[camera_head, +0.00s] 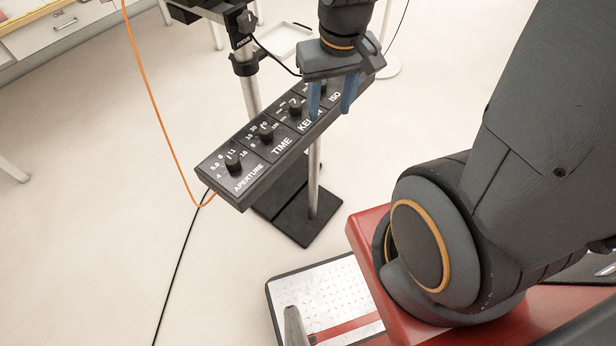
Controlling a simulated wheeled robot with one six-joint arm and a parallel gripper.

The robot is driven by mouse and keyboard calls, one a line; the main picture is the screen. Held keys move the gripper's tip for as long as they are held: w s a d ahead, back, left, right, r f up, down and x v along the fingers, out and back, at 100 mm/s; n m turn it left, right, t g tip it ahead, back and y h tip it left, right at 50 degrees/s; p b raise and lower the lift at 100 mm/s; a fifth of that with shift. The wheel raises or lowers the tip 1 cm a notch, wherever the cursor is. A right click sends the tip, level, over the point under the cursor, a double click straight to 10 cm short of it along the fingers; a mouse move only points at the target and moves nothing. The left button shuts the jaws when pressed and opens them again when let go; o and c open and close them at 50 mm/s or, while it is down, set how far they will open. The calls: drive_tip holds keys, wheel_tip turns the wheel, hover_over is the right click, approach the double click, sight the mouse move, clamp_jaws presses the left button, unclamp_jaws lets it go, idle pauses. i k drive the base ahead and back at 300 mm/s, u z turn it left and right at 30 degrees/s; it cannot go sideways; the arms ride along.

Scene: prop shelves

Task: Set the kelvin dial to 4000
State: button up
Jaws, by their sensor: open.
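A black control panel (232,197) on a stand carries a row of dials, labelled APERTURE, TIME, KELVIN and ISO from near left to far right. The kelvin dial (295,108) is a black knob, its label partly hidden by my gripper's fingers. Its pointer setting is too small to read. My gripper (330,108) points down over the panel, between the kelvin and ISO dials, with its two blue fingers apart. The ISO dial is mostly hidden behind the fingers. I cannot tell whether a finger touches the panel.
The aperture dial (233,162) and time dial (265,131) sit left of the kelvin dial. An orange cable (160,122) and a black cable hang by the panel's left end. A metal pole (251,92) stands behind it. Open floor lies left.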

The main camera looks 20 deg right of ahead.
sight(295, 106)
drive_tip(key=z, duration=2.45)
drive_tip(key=k, duration=0.85)
drive_tip(key=u, duration=1.75)
drive_tip(key=i, duration=0.5)
drive_tip(key=u, duration=0.05)
